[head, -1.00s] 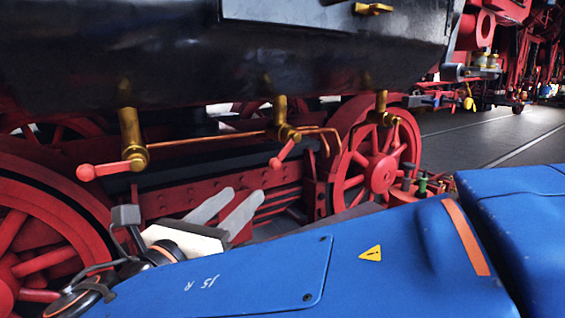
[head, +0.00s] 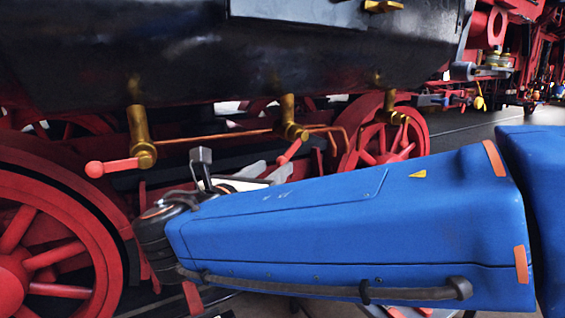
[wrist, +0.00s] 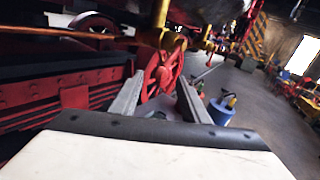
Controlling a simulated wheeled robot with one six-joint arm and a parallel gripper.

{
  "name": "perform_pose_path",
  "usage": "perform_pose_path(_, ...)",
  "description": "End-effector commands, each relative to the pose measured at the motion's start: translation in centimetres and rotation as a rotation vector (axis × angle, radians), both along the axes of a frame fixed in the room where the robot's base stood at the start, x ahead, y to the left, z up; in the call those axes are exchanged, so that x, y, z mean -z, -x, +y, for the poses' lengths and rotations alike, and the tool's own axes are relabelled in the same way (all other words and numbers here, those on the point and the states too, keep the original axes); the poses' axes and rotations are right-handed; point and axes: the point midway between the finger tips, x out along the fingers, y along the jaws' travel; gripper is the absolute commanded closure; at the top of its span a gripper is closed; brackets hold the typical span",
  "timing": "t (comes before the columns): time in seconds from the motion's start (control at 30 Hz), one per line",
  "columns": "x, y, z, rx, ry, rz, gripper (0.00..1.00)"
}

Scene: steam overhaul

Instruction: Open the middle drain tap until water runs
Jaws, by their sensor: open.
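The middle drain tap (head: 290,122) is brass and hangs under the black cylinder. Its red handle (head: 289,152) slants down and left; no water shows at it. My gripper (head: 272,168) is open and empty, its grey fingers just below and left of that handle; contact cannot be told. In the wrist view, my open gripper (wrist: 158,96) has a brass tap (wrist: 160,18) above and beyond it, probably the middle one; its handle is not clear against the red wheel. The left tap (head: 139,130) and right tap (head: 391,108) flank the middle one.
A copper pipe (head: 215,136) runs between the taps. Red spoked wheels (head: 35,232) and a red frame stand behind and below. The black cylinder (head: 170,62) closes off the space above. A blue can (wrist: 222,111) stands to the right in the wrist view, with open floor beyond.

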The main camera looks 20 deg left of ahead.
Motion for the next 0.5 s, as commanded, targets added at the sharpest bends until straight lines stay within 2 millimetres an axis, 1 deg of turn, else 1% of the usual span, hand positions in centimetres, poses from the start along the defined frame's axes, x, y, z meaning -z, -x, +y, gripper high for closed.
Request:
perform_pose_path(0.03, 0.0, -0.9, -0.2, 0.004, 0.000, 0.000, 0.58)
perform_pose_path(0.2, 0.0, -3.4, -0.5, 0.003, 0.000, 0.001, 0.58)
perform_pose_path(0.33, 0.0, -4.7, -0.6, 0.002, 0.000, 0.000, 0.58)
perform_pose_path(0.5, 0.0, -5.6, -0.7, 0.001, -0.001, 0.000, 0.58)
